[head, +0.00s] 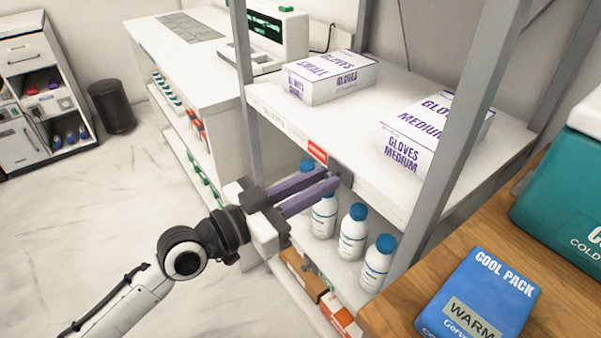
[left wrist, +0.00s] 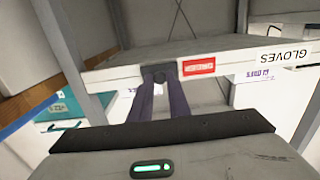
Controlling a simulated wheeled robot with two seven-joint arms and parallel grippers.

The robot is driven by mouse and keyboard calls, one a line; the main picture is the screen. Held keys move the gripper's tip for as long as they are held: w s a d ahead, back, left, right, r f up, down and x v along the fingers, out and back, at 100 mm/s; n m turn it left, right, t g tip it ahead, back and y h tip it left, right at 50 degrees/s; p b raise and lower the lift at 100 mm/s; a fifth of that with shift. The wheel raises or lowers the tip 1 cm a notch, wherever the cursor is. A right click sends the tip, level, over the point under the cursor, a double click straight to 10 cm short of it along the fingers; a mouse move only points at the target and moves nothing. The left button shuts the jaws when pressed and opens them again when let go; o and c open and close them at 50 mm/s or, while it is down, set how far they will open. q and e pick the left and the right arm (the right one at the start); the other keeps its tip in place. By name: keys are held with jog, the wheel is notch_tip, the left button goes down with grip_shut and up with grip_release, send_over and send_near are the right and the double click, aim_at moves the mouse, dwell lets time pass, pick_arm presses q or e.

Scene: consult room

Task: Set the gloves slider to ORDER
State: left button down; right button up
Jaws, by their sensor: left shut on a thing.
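The gloves slider is a small dark knob (left wrist: 160,73) on the front edge of the shelf (head: 390,205), seen between my fingertips in the left wrist view. My left gripper (head: 333,177) is shut on it, its two purple fingers reaching the edge from the left in the head view. Beside the knob is a red label (head: 317,152), which also shows in the left wrist view (left wrist: 199,67); its text is too small to read surely. A white GLOVES label (left wrist: 283,56) lies farther along the same edge. In the head view the fingers mostly hide the knob.
Boxes of small gloves (head: 328,79) and medium gloves (head: 408,150) stand on the shelf. White bottles with blue caps (head: 352,235) stand below, close to my fingers. A grey upright (head: 455,135) and a wooden table with a blue cool pack (head: 480,300) are at the right.

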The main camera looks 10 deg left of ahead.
pick_arm(q)
jog(key=shift+s+d+f, duration=0.1)
jog(key=shift+s+d, duration=0.05)
pick_arm(e)
jog(key=shift+s, duration=0.1)
pick_arm(q)
jog(key=c, duration=1.7)
grip_release()
jog(key=shift+o, duration=0.2)
pick_arm(e)
jog(key=shift+s+f, duration=0.1)
jog(key=shift+s, duration=0.1)
pick_arm(q)
jog(key=b+v, duration=0.1)
jog(key=v, duration=0.9)
jog(key=shift+b, duration=0.35)
pick_arm(e)
jog(key=shift+f, duration=0.5)
pick_arm(q)
jog(key=shift+s, duration=0.1)
